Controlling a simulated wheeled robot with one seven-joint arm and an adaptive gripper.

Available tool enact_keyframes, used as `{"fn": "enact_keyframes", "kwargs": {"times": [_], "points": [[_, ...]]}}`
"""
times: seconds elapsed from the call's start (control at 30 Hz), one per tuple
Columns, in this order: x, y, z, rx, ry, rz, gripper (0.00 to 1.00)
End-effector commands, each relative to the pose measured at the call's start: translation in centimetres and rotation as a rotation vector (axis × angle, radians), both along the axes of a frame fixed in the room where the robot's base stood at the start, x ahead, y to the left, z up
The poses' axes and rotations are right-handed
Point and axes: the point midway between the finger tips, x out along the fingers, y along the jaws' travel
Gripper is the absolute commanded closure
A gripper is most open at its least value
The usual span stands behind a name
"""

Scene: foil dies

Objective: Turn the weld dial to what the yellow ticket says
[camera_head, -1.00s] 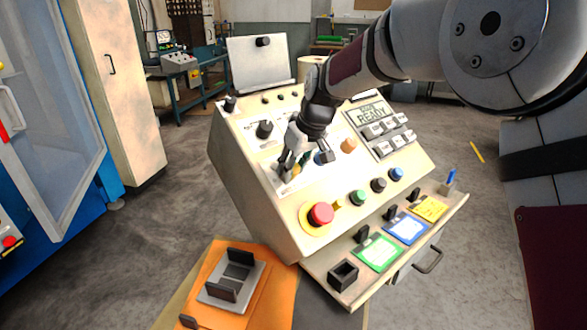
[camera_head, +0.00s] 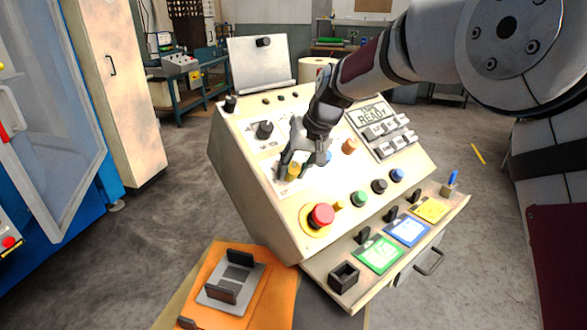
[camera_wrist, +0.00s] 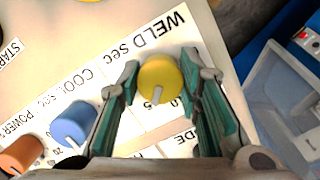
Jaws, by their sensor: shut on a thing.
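The weld dial (camera_wrist: 160,80) is a yellow round knob under the "WELD sec" label in the wrist view. Its pale pointer line points down and slightly left there. In the head view the dial (camera_head: 293,171) shows partly, beside the dark fingers. My gripper (camera_wrist: 160,65) has its green-padded fingers on both sides of the dial, shut on it. In the head view my gripper (camera_head: 302,165) is over the sloped panel. The yellow ticket (camera_head: 430,209) lies at the right of the panel's front ledge; its writing is too small to read.
A blue knob (camera_wrist: 73,124) and an orange knob (camera_wrist: 21,154) sit beside the dial. A red mushroom button (camera_head: 321,215) is below it on the panel. A blue ticket (camera_head: 406,230) and a green ticket (camera_head: 378,254) lie on the ledge. The display (camera_head: 372,115) reads "READY".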

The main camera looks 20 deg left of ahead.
Motion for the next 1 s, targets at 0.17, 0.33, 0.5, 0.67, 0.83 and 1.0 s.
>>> {"fn": "enact_keyframes", "kwargs": {"times": [0.17, 0.33, 0.5, 0.67, 0.83, 1.0], "points": [[0.0, 0.0, -0.1, 0.000, 0.001, -0.001, 0.96], [0.0, 0.0, -0.1, 0.000, 0.001, 0.000, 0.54], [0.0, 0.0, 0.0, 0.000, 0.001, 0.000, 0.48], [0.0, 0.0, 0.0, 0.000, 0.000, 0.001, 0.48], [-0.2, -0.5, 1.2, 0.001, -0.002, 0.000, 0.48], [-0.6, -1.8, 4.1, 0.001, -0.004, -0.001, 0.48]]}}
